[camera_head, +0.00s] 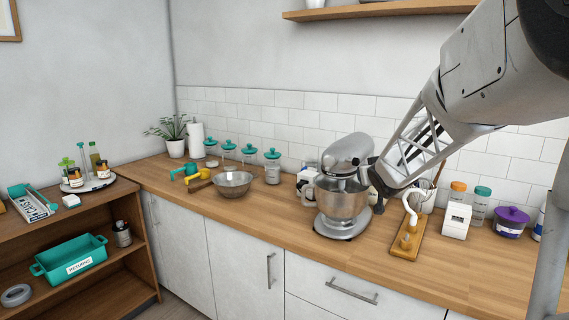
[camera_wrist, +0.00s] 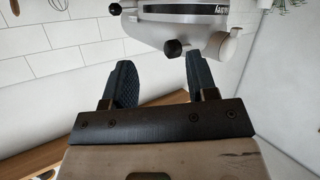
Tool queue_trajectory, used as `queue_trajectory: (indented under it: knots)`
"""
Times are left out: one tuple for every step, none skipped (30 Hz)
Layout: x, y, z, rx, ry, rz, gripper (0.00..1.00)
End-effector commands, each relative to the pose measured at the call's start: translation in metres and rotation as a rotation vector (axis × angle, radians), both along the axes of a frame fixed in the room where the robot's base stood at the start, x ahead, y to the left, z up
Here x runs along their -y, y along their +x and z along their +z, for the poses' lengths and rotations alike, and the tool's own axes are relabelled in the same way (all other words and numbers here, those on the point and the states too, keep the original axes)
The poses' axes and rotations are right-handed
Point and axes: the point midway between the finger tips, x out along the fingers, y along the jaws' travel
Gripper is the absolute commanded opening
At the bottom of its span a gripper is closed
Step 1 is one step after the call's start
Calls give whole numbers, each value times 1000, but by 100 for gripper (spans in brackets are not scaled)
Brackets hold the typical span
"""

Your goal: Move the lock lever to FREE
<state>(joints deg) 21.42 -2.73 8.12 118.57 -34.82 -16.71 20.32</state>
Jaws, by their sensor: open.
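The silver stand mixer (camera_head: 347,148) stands on the counter with its head down over a metal bowl (camera_head: 338,203). In the wrist view the mixer's silver head (camera_wrist: 190,22) fills the top. A small lever with a black ball end (camera_wrist: 114,9) sticks out at its left, and a dark round knob (camera_wrist: 173,47) sits on its lower side. I cannot tell which is the lock lever, and no FREE mark is readable. My gripper (camera_wrist: 160,72) is open and empty, its fingers apart from the mixer. In the head view my gripper (camera_head: 379,205) is just right of the mixer, mostly hidden by my wrist.
A wooden board with a white hook-shaped piece (camera_head: 410,215) lies right of the mixer, near a white box (camera_head: 456,220), several jars and a purple-lidded pot (camera_head: 511,221). A metal bowl (camera_head: 232,184) stands to the left. Counter in front of the mixer is clear.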

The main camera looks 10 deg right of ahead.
Motion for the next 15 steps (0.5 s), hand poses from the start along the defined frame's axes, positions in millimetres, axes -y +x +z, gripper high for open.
queue_trajectory:
  knots:
    - [11,10,-4,21,-1,10,53]
    - [16,16,-4,35,-4,20,53]
    - [23,23,-5,55,-3,32,53]
    - [28,29,-6,67,-5,42,53]
    - [34,34,-7,83,-5,51,53]
    - [40,40,-8,101,-6,64,53]
    - [45,45,-10,114,-6,74,53]
    - [50,49,-11,127,-5,84,53]
    - [57,55,-13,144,-6,98,53]
    - [62,59,-14,157,-6,109,53]
    - [67,64,-16,170,-4,121,53]
    - [74,69,-18,186,-3,136,53]
    - [79,73,-20,199,-1,147,53]
    - [85,77,-23,210,0,159,53]
    - [91,82,-25,227,2,176,53]
